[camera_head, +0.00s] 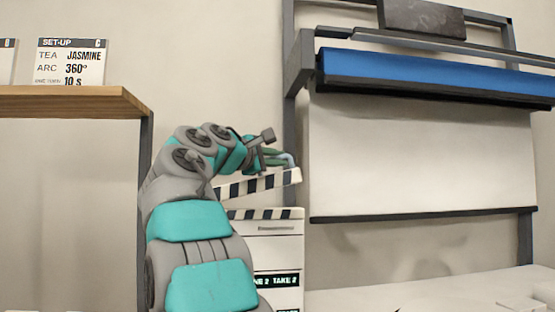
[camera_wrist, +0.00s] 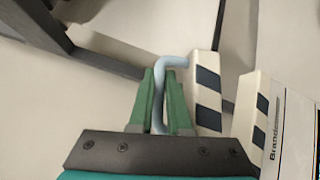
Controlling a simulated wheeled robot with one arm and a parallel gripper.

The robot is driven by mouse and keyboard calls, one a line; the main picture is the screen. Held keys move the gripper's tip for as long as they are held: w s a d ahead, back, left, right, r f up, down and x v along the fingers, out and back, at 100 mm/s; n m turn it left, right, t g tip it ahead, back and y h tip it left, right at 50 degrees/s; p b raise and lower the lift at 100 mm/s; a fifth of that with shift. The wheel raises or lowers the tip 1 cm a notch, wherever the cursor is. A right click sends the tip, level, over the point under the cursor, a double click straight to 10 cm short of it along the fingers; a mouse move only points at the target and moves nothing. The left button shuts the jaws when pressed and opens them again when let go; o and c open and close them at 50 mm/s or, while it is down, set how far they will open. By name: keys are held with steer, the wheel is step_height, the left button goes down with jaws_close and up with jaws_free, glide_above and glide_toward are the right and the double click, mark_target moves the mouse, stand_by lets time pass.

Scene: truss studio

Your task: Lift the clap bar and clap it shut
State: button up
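The clapperboard (camera_head: 285,258) stands upright, partly hidden behind my arm. Its striped clap bar (camera_head: 262,187) is raised above the fixed striped edge (camera_head: 268,213), with a gap between them. The bar also shows in the wrist view (camera_wrist: 206,97), apart from the board's striped edge (camera_wrist: 246,119). A pale blue bent handle (camera_head: 289,159) is joined to the bar near its end. My gripper (camera_head: 276,157) has its green fingers on both sides of this handle, closed on it in the wrist view (camera_wrist: 160,80). The bar's left end is hidden by my arm.
A wooden shelf (camera_head: 70,101) with a set-up card (camera_head: 72,62) is at the left. A dark metal frame with a blue roll (camera_head: 430,77) and a white panel (camera_head: 420,160) stands at the right. A pale surface (camera_head: 430,292) lies below.

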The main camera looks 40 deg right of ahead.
jaws_close()
stand_by(1.1)
